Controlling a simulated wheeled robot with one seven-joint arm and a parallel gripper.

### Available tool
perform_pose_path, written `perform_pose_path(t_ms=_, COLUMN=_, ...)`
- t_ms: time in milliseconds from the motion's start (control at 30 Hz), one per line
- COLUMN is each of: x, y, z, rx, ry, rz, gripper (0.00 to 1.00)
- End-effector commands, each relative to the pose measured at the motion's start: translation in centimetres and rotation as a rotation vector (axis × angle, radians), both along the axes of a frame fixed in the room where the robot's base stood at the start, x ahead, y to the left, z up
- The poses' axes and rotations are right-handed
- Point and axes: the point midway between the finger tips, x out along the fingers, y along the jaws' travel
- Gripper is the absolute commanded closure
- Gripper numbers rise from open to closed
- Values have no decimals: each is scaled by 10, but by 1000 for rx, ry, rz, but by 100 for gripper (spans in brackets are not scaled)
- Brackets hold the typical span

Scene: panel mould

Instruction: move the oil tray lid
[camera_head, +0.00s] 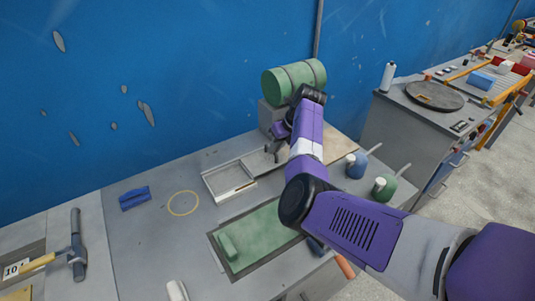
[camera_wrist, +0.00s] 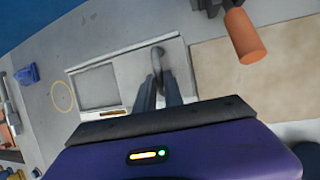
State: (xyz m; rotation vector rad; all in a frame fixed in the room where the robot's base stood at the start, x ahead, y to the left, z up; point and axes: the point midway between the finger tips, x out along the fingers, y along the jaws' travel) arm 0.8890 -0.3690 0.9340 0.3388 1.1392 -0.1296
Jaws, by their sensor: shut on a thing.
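The oil tray (camera_head: 229,183) is a shallow pale rectangular tray on the grey bench, left of my gripper. In the wrist view the tray (camera_wrist: 97,88) shows its open left part. The lid (camera_wrist: 133,68) is a flat light-grey plate at the tray's right part, with a dark upright grip at its middle. My gripper (camera_wrist: 158,72) is shut on that grip, its two dark fingers close together. In the head view my gripper (camera_head: 274,153) is over the lid (camera_head: 258,162), which my arm partly hides. I cannot tell whether the lid rests or is slightly raised.
A green cylinder (camera_head: 294,82) on a grey block stands behind my gripper. Blue (camera_head: 357,167) and green (camera_head: 384,188) oil cans stand right. A green panel (camera_head: 265,235) lies in front. Left are a yellow ring (camera_head: 183,203), a blue object (camera_head: 134,198) and a hammer (camera_head: 78,245).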

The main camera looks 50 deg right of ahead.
Motion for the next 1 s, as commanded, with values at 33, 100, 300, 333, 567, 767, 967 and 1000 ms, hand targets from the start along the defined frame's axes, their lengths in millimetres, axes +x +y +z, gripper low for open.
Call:
perform_pose_path(t_ms=33, x=-1, y=-4, z=1, rx=-6, ry=-2, rz=-4, gripper=100)
perform_pose_path(t_ms=100, x=-1, y=-4, z=1, rx=-7, ry=-2, rz=-5, gripper=100)
perform_pose_path(t_ms=300, x=-2, y=-5, z=1, rx=-9, ry=-2, rz=-8, gripper=82)
perform_pose_path(t_ms=333, x=-2, y=-6, z=1, rx=-9, ry=-2, rz=-8, gripper=76)
perform_pose_path(t_ms=567, x=-1, y=-4, z=1, rx=-6, ry=-1, rz=-5, gripper=66)
perform_pose_path(t_ms=767, x=-2, y=-4, z=4, rx=-7, ry=-2, rz=-5, gripper=66)
perform_pose_path(t_ms=967, x=-13, y=-6, z=28, rx=-8, ry=-4, rz=-5, gripper=66)
perform_pose_path(t_ms=1000, x=-16, y=-7, z=34, rx=-9, ry=-4, rz=-6, gripper=66)
